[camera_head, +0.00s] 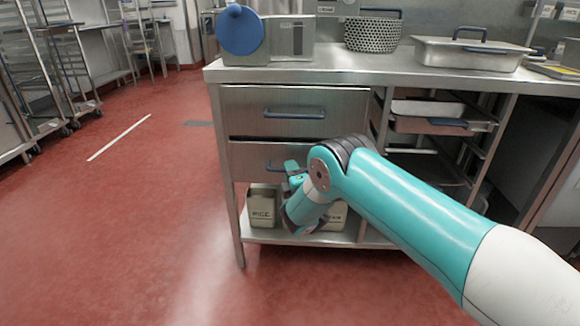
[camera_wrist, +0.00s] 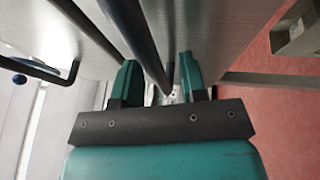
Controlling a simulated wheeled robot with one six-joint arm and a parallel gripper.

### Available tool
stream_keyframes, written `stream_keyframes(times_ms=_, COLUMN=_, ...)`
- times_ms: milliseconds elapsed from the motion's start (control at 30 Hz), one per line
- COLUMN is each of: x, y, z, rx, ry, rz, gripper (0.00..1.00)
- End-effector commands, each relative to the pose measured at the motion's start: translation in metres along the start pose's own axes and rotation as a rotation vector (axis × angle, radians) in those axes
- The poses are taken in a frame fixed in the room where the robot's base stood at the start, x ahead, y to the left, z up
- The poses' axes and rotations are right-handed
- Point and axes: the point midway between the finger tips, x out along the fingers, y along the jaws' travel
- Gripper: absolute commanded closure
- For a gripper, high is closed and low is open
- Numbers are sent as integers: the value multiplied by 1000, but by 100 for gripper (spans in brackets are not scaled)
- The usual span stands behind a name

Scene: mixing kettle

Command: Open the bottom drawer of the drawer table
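The drawer table (camera_head: 222,125) is steel with two drawers on its left side. The bottom drawer (camera_head: 245,158) looks shut, its front about level with the top drawer's. Its blue handle (camera_head: 275,164) is partly hidden by my arm. My gripper (camera_head: 292,180) is at this handle, in front of the drawer. In the wrist view, my gripper (camera_wrist: 157,78) has its two teal fingers spread apart. A dark bar (camera_wrist: 140,38), which looks like the handle, runs between them with visible gaps; contact is not clear.
The top drawer (camera_head: 345,100) is shut, with its blue handle (camera_head: 295,114) above my gripper. A rice container (camera_head: 262,208) stands on the lower shelf beneath. Trays (camera_head: 435,122) sit in the rack at right. Red floor (camera_head: 150,200) is free at left.

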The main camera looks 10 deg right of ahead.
Motion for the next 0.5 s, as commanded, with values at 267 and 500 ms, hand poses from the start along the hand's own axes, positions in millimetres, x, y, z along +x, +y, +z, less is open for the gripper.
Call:
stream_keyframes(times_ms=267, x=6, y=1, z=-1, rx=-1, ry=4, rz=1, gripper=61)
stream_keyframes(times_ms=500, x=6, y=1, z=-1, rx=-1, ry=3, rz=1, gripper=72)
